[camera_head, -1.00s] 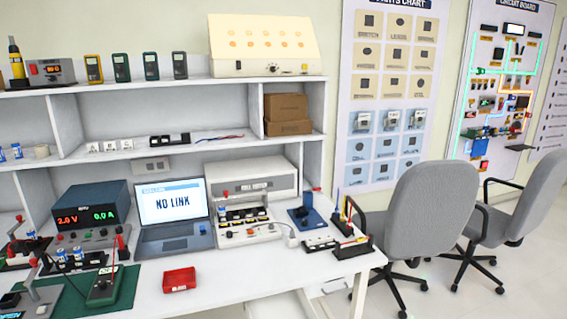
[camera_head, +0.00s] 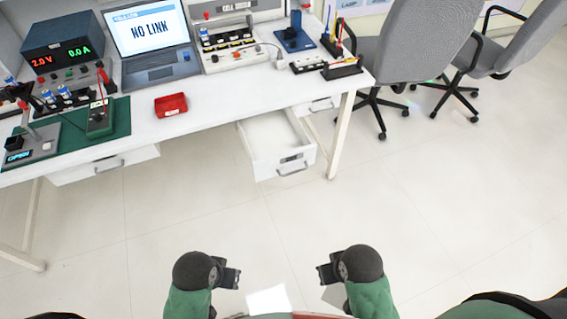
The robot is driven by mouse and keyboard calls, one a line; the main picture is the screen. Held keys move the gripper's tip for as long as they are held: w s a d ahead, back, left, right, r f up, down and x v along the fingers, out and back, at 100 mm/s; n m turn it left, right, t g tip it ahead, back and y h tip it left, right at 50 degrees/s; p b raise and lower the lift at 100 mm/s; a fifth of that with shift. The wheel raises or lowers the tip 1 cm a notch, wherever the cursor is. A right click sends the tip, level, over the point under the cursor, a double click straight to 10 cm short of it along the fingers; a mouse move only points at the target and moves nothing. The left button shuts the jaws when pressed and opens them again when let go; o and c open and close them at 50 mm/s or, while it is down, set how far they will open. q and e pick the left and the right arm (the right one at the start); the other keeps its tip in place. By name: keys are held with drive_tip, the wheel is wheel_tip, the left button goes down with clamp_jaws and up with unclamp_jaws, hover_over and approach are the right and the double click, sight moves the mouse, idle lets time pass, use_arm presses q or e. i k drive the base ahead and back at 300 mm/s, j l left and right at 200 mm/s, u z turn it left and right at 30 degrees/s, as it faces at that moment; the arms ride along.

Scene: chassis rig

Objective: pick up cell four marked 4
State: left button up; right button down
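Small blue-and-white cells (camera_head: 48,97) stand at the left of the bench, behind the green mat (camera_head: 72,139). Another blue item that may be a cell (camera_head: 204,36) is at the cell tester (camera_head: 240,58). The markings are too small to read, so I cannot tell which cell is marked 4. My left gripper (camera_head: 234,277) and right gripper (camera_head: 324,274) are low in the view, over the floor in front of the bench and well apart from it. Neither visibly holds anything. Their finger gaps are not clear.
On the white bench stand a power supply (camera_head: 64,47), a laptop (camera_head: 150,39) and a red tray (camera_head: 171,104). A drawer (camera_head: 277,148) sticks out below the bench front. Grey chairs (camera_head: 420,40) stand at right. The floor before the bench is clear.

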sight(204, 33)
drive_tip(key=z, duration=0.2)
drive_tip(key=i+j+z, duration=0.1)
drive_tip(key=j+z, duration=1.15)
drive_tip(key=k+j, duration=0.05)
drive_tip(key=j, duration=0.05)
